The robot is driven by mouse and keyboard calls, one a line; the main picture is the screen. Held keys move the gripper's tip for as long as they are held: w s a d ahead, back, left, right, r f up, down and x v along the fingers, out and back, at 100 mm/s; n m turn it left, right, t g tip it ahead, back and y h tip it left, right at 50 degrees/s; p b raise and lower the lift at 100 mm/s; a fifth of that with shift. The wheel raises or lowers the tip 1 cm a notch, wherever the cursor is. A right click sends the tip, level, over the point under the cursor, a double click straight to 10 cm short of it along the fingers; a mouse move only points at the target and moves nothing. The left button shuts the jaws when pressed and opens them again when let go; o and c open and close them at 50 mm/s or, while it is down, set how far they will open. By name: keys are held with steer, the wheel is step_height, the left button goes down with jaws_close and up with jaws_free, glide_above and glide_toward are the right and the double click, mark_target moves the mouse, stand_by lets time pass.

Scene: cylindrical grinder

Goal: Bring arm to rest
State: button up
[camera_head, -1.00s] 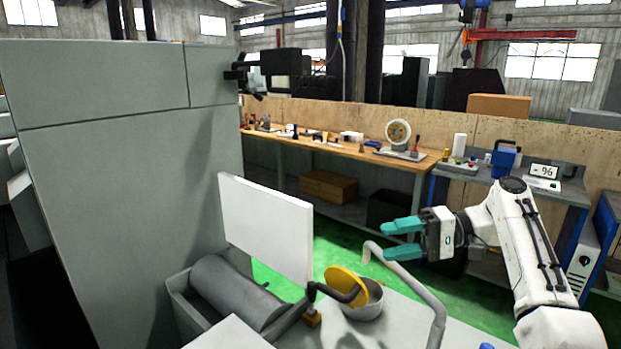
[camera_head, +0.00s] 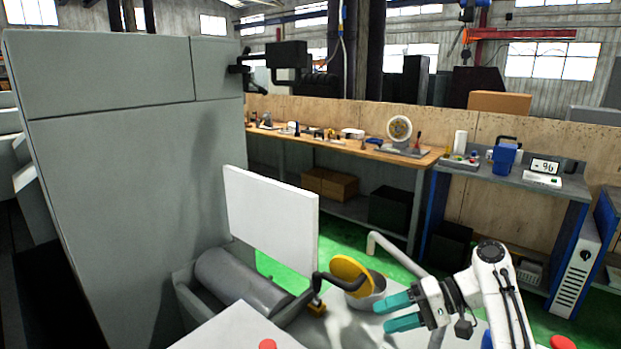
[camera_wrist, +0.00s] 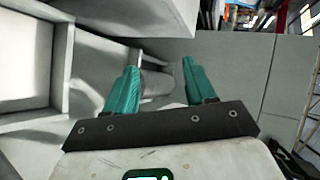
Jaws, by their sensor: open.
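My gripper (camera_head: 400,311) is at the lower right of the head view, its teal fingers apart and pointing left. Nothing shows between them. It is beside the grey pot with the yellow lid (camera_head: 352,272) on the machine, to the right of it in the picture. In the wrist view my gripper (camera_wrist: 160,80) shows both teal fingers spread, with a grey roller (camera_wrist: 157,84) seen beyond and between them. I cannot tell the distance to the roller. My arm is bent low at the right.
The grinder's tall grey housing (camera_head: 140,190) stands at the left. A white panel (camera_head: 270,222) rises over a grey roller (camera_head: 240,282). A bent grey pipe (camera_head: 392,252) stands behind my gripper. A wooden workbench (camera_head: 350,155) and a grey-blue bench (camera_head: 530,180) stand behind. Green floor lies between.

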steer(key=s+d+f+h+b, duration=0.2)
steer(key=s+f+h+b, duration=0.1)
steer(key=s+f, duration=0.85)
steer(key=s+d+f+h+b, duration=0.15)
steer(key=s+f+h, duration=0.25)
steer(key=s+f, duration=0.8)
steer(key=s+d+f+h+b, duration=0.2)
steer(key=s+d+f+h, duration=0.1)
steer(key=s, duration=0.6)
steer(key=s+d+f+h+b, duration=0.3)
steer(key=s+d, duration=0.1)
steer(key=s, duration=0.6)
steer(key=shift+s+d, duration=0.15)
steer(key=shift+s, duration=0.05)
